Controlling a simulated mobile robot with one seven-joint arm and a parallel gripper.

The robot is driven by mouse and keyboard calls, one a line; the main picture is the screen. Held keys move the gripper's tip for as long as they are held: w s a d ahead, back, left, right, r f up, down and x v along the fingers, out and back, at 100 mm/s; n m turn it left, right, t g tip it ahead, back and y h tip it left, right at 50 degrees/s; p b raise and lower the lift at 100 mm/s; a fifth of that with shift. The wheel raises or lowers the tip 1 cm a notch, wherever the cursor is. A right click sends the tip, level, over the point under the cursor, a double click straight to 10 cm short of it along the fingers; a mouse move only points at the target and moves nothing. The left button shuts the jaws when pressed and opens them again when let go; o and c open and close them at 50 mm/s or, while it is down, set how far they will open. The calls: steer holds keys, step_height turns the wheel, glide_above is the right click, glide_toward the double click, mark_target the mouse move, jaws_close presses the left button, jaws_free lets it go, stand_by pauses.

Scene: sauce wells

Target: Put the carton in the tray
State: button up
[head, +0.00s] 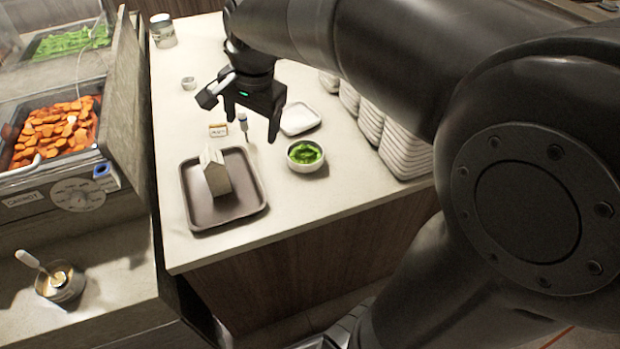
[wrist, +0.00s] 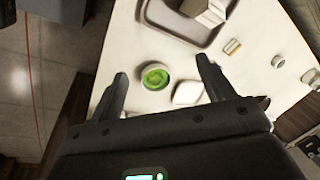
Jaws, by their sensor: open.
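The carton (head: 216,176) is a small pale box with a gabled top. It stands upright inside the brown-grey tray (head: 254,203) on the pale counter. The wrist view shows the carton (wrist: 205,12) and part of the tray (wrist: 158,25) at the top, with the carton cut off by the frame edge. My gripper (head: 251,124) is open and empty, above the counter behind and right of the tray. It is apart from the carton. In the wrist view my gripper's fingers (wrist: 162,82) are spread with nothing held between them.
A white bowl of greens (head: 305,155) stands right of the tray, with a small white dish (head: 299,118) behind it. Stacked white dishes (head: 400,140) line the right edge. A jar (head: 162,31) stands at the back. Left is a food well of carrots (head: 52,132).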

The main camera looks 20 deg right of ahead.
steer(key=s+d+f+n+t, duration=0.1)
steer(key=s+n, duration=0.3)
steer(key=s, duration=0.4)
steer(key=s+d+n+t+h, duration=0.1)
steer(key=s+d+n, duration=0.3)
steer(key=s, duration=0.5)
steer(key=shift+f+n+t, duration=0.35)
steer(key=shift+n+t, duration=0.15)
steer(key=shift+n, duration=0.3)
